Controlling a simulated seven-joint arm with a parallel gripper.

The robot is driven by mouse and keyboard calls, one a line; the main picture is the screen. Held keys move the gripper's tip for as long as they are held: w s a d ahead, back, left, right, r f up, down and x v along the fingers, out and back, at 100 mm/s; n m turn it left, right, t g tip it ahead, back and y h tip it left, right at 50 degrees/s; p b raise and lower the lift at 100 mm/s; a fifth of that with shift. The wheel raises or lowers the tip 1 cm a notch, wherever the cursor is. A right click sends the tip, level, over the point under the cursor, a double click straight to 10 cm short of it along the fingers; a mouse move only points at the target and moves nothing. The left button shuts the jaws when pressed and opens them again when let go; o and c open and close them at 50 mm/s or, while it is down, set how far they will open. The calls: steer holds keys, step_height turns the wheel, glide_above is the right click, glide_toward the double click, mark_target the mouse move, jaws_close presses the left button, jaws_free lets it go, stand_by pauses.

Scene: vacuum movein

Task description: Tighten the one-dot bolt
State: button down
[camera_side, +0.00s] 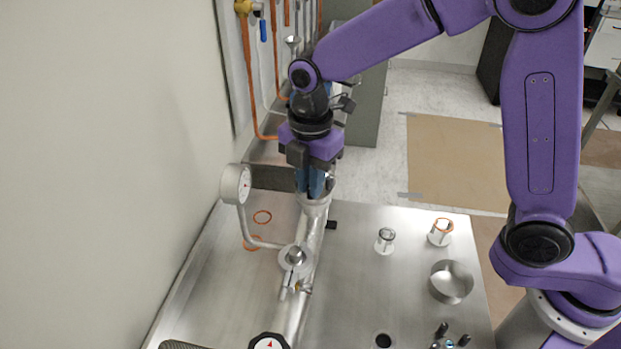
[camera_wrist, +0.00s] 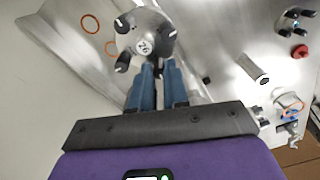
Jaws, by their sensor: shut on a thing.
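In the wrist view, the round metal flange (camera_wrist: 145,35) has several dark bolts around its rim. One dark bolt (camera_wrist: 125,24) is at its upper left, one (camera_wrist: 170,34) at its right and one (camera_wrist: 123,63) at its lower left. The dot marks are too small to read, so I cannot tell which is the one-dot bolt. My gripper (camera_wrist: 159,66) has its blue fingers close together at the flange's near edge. It is shut on a bolt there, mostly hidden between the fingers. In the side view, my gripper (camera_side: 315,192) points down onto the pipe's far end (camera_side: 316,205).
A gauge (camera_side: 236,185) stands left of the pipe. Copper rings (camera_side: 262,217) lie on the metal table (camera_side: 350,290). To the right are a small cylinder (camera_side: 385,240), a white cup with a copper ring (camera_side: 440,234), a metal ring (camera_side: 451,281) and several loose bolts (camera_side: 446,340).

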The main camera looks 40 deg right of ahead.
steer(key=c, duration=1.1)
jaws_free()
step_height(320, 180, up, 18)
steer(key=shift+f, duration=0.25)
